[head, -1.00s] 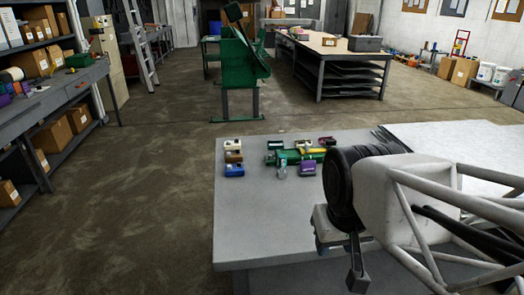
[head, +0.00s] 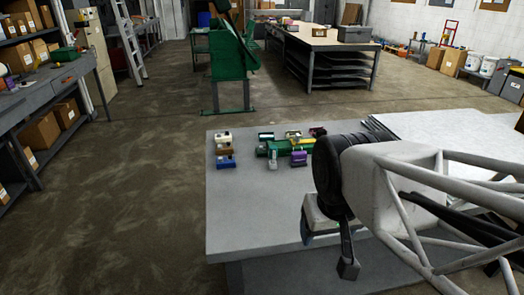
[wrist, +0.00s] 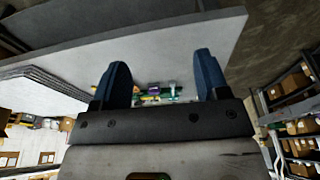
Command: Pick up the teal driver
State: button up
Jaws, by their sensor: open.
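A long green to teal piece (head: 282,147) lies in the cluster of small things on the grey table (head: 255,215). It is the closest match to the teal driver, but it is too small to be sure, and neighbours partly cover it. The same cluster shows small and blurred between the fingers in the wrist view, with a green patch (wrist: 152,98). My gripper (head: 328,248) is at the table's near right part, nearer the camera than the cluster and apart from it. In the wrist view, its two blue fingers (wrist: 162,78) are wide apart with nothing gripped.
Around the green piece are a purple item (head: 298,158), a grey item (head: 272,162), a dark red item (head: 317,131) and a blue item (head: 226,162). Pale sheets (head: 435,128) cover the table's right back. The near left tabletop is clear. A green machine (head: 228,60) stands beyond.

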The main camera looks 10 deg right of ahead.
jog(key=w+r+m, duration=0.2)
jog(key=w, duration=0.6)
jog(key=w+r+m, duration=0.2)
jog(key=w+m, duration=0.1)
jog(key=w, duration=0.5)
jog(key=m+g, duration=0.3)
jog(key=m, duration=0.9)
send_over(274, 147)
jog(key=f, duration=1.7)
jog(key=shift+s+a+f, duration=0.1)
jog(key=shift+s, duration=0.25)
jog(key=shift+w+f+m, duration=0.4)
